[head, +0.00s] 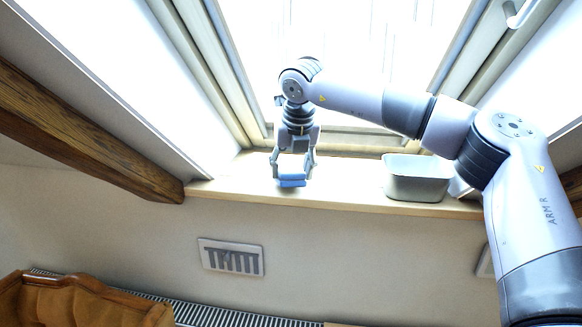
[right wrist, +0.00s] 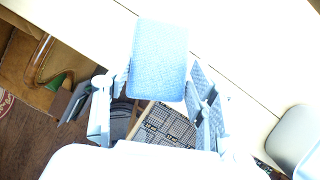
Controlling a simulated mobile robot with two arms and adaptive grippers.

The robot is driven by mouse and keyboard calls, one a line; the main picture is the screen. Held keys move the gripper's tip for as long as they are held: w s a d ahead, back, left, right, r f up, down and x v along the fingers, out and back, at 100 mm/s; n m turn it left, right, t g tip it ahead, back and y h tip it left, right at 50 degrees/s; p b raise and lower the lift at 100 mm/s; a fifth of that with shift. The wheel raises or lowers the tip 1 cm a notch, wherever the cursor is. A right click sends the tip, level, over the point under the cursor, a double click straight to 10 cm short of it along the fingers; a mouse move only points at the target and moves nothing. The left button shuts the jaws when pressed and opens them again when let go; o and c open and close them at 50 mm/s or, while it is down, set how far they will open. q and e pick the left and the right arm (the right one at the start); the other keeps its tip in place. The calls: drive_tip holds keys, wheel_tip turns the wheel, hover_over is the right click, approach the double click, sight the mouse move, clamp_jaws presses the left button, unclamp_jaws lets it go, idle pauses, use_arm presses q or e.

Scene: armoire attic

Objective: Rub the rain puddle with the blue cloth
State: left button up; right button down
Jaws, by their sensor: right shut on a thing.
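My right gripper (head: 293,172) is shut on the blue cloth (head: 291,183), low over the front part of the pale window sill (head: 235,184). In the right wrist view the cloth (right wrist: 160,58) is a flat, rounded blue pad between the fingers (right wrist: 157,88), with the bright sill around it. I cannot tell whether the cloth touches the sill. The rain puddle cannot be made out on the overexposed sill; the cloth and gripper may hide part of it. My left gripper is not in view.
A grey metal tub (head: 418,187) stands on the sill to the right of the gripper, under my right arm. The window frame rises behind. A wall vent (head: 231,257), a radiator grille (head: 215,316) and brown wooden furniture (head: 80,302) are below. The sill's left end looks clear.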

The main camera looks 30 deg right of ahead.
drive_tip(key=shift+s+d+f, duration=0.1)
drive_tip(key=shift+d+f, duration=0.05)
drive_tip(key=shift+f, duration=0.35)
